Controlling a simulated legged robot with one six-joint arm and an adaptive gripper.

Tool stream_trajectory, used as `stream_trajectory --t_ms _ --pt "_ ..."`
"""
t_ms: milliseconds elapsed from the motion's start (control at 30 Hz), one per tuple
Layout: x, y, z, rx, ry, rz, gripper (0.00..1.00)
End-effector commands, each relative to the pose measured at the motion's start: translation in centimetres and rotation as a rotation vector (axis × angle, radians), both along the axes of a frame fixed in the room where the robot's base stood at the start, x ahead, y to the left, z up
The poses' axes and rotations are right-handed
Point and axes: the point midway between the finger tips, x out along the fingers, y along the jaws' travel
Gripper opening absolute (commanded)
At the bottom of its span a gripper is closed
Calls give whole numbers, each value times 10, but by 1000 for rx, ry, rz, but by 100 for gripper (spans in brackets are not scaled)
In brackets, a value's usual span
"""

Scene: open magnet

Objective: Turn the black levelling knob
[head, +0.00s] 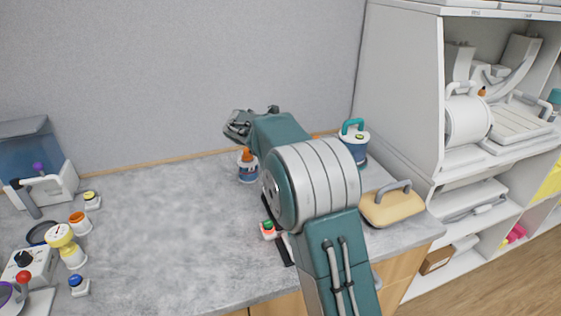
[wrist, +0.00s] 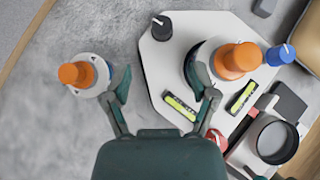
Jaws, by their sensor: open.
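In the wrist view, a black knob (wrist: 161,27) with a white mark stands at the upper left corner of a white angular plate (wrist: 154,78). The plate bears two yellow-green vials, one of them this vial (wrist: 180,106). My gripper (wrist: 158,78) is open and empty, fingers spread, over the plate's left edge. The black knob lies beyond the fingertips, toward the top of the picture, with no finger seen touching it. In the head view my arm hides the plate and this knob, and I cannot make out the fingers there.
An orange-topped container (wrist: 85,74) stands close to the left finger. A larger orange knob (wrist: 238,60) and a blue knob (wrist: 280,55) stand right of the gripper. Another black knob (head: 23,258) is on a box at far left. The counter's middle (head: 160,215) is clear.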

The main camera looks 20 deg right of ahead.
Motion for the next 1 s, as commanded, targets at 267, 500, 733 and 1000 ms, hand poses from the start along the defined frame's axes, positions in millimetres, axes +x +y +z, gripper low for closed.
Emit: stream_trajectory --t_ms 267,500,733,1000 --pt "12 -19 -19 -8 12 13 75" --pt "32 -39 -51 -12 12 12 75" --pt "45 -56 -72 -11 10 14 75" --pt "48 -62 -77 -10 8 14 75"
